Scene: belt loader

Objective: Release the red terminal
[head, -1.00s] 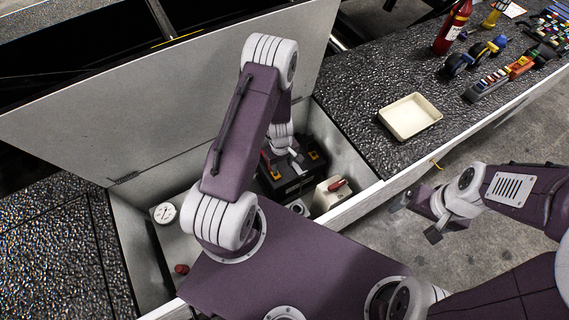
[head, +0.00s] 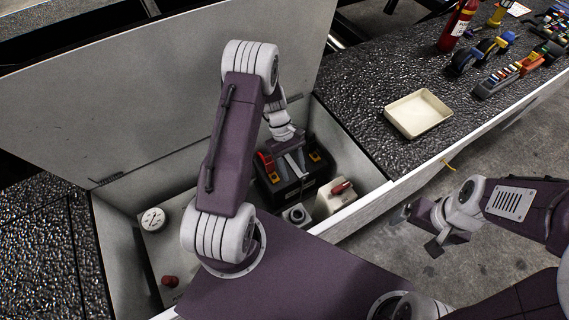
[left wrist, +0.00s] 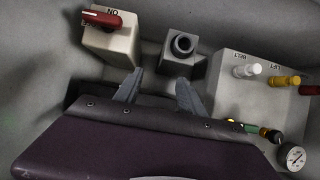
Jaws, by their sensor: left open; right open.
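The black battery (head: 284,192) sits inside the open compartment. A red terminal piece (head: 264,162) is on its left side, with orange-yellow parts at its right. My left gripper (head: 293,160) reaches down over the battery, to the right of the red piece, and appears apart from it. In the left wrist view its two fingers (left wrist: 158,92) are spread with nothing between them. The red terminal cannot be made out in that view. My right gripper (head: 424,226) is open and empty, outside the compartment over the floor.
A white box with a red switch handle (head: 341,187) stands right of the battery; the handle also shows in the wrist view (left wrist: 102,18). A grey socket block (left wrist: 180,62) and a knob panel (left wrist: 238,92) stand nearby. The raised lid (head: 110,100) borders the compartment. A cream tray (head: 418,113) lies right.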

